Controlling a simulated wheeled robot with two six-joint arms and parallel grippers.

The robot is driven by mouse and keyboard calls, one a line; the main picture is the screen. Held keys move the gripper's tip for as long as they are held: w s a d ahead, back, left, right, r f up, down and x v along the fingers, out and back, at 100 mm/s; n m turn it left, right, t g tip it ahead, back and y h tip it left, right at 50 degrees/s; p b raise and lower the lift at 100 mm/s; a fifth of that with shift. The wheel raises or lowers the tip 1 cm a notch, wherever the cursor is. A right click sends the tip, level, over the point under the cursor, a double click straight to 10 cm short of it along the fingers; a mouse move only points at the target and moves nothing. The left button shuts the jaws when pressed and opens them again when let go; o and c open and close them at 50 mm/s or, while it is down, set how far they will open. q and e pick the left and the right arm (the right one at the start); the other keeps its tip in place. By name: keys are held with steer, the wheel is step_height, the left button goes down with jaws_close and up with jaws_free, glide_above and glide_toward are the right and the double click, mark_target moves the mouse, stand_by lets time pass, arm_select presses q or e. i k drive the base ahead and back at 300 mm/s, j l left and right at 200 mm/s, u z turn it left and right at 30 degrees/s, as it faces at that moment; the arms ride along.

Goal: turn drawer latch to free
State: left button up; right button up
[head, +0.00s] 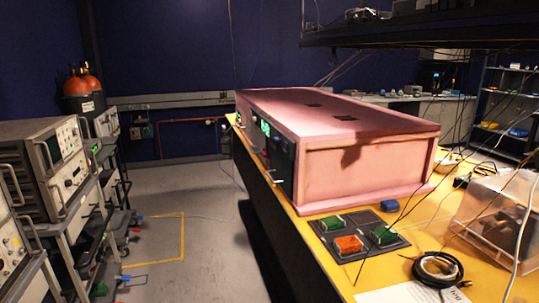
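A long pink foam enclosure (375,172) sits on the yellow-topped bench (305,228), with its near end wall toward me. Its left long side is seen at a steep angle and carries dark panels (281,162) and a small lit green display (265,128). A drawer or a latch cannot be made out at this angle and size. Neither of my grippers shows in the head view.
A dark tray (343,258) with green and orange blocks lies before the enclosure. A clear box (497,215) and a coiled black cable (437,267) are at right. Instrument racks (62,172) stand at left. The grey floor (208,190) between is clear.

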mark_target(264, 154)
steer(key=i+j+z, duration=0.15)
steer(key=z, duration=0.2)
steer(key=i+j+z, duration=0.55)
steer(key=z, duration=0.15)
